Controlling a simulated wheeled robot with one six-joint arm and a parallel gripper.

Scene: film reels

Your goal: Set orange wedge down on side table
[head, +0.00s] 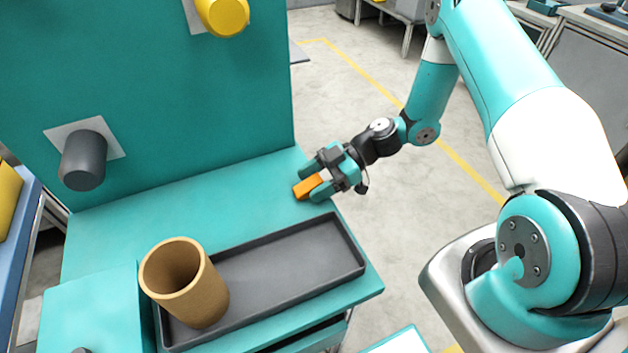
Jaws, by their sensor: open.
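The orange wedge (305,188) is a small orange block at the right edge of the teal worktop (235,190), by the foot of the upright teal panel. My gripper (312,182) reaches in from the right with its jaws open. One finger is on each side of the wedge. The gripper hides the wedge's right end, and I cannot tell whether the fingers touch it. The wedge appears to rest on the worktop. I cannot tell for sure which surface is the side table.
A dark grey tray (345,243) lies in front, with a tan cup (205,295) standing at its left end. A grey peg (83,160) and a yellow one (224,16) stick out of the panel (200,105). The worktop left of the wedge is clear. A white-topped surface (398,343) shows below.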

